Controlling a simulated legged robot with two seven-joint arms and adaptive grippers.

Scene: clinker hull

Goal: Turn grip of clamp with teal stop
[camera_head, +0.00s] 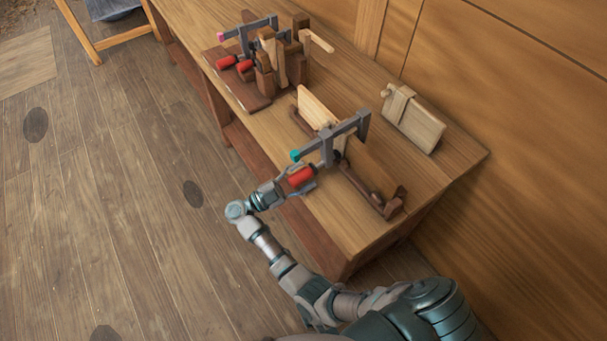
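The clamp with the teal stop (296,155) has a grey bar (345,128) and sits on the near part of the bench, across a light board in a dark wooden holder. Its red grip (301,177) points toward the bench's front edge. My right gripper (300,182) is at the red grip, with its fingers alongside it. Whether the fingers press on the grip or stand slightly apart cannot be told at this size. My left gripper is out of view.
A second clamp with a pink stop (222,36) and red grips (235,64) stands among wooden blocks at the bench's far end. A wooden block with a peg (413,118) lies near the wall. The bench top (440,165) is clear at the near right corner.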

